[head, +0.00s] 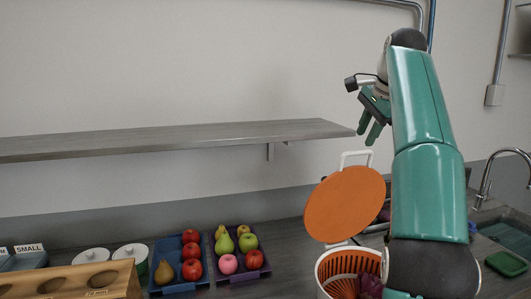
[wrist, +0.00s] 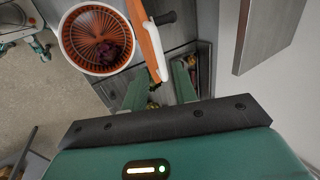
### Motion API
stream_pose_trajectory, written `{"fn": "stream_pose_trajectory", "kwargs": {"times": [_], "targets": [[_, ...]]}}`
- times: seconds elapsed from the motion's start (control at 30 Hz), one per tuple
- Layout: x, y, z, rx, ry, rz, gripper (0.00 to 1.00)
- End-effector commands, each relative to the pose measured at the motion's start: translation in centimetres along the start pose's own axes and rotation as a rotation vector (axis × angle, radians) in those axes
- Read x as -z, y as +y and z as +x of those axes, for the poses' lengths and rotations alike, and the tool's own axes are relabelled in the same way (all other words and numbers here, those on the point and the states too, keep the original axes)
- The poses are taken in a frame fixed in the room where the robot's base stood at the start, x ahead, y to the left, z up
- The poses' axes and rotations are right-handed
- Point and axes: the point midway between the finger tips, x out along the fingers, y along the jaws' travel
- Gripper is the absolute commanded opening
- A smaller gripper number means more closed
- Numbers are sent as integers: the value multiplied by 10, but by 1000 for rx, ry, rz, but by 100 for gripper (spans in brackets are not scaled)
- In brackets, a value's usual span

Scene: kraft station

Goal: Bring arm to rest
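My teal arm rises on the right of the head view and bends over at the top. My gripper (head: 367,137) hangs in the air at the arm's far end, close to the right end of the wall shelf. Its two green fingers stand apart with nothing between them, and they also show in the wrist view (wrist: 160,76). Below it are an orange round lid (head: 345,204) with a white handle, tilted up, and a white container with an orange ribbed inside (head: 338,270). Dark purple pieces lie in the container, which my arm partly hides.
The grey wall shelf (head: 180,139) is bare. Purple and blue trays of fruit (head: 240,272) stand on the counter, with white lidded jars (head: 130,255) and a wooden holder (head: 75,283) to the left. A sink with a tap (head: 490,180) is at right.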

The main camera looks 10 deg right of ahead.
Motion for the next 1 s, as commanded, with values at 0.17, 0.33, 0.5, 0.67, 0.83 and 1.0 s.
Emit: {"fn": "stream_pose_trajectory", "kwargs": {"times": [0.17, 0.33, 0.5, 0.67, 0.83, 1.0], "targets": [[-12, 1, -3, 3, -3, -44, 28], [-47, 10, -5, 6, -6, -184, 28], [-89, 33, 0, 9, -6, -363, 28], [-127, 67, 10, 10, -2, -538, 28], [-165, 114, 27, 10, 3, -734, 28], [-200, 173, 51, 9, 9, -937, 28]]}}
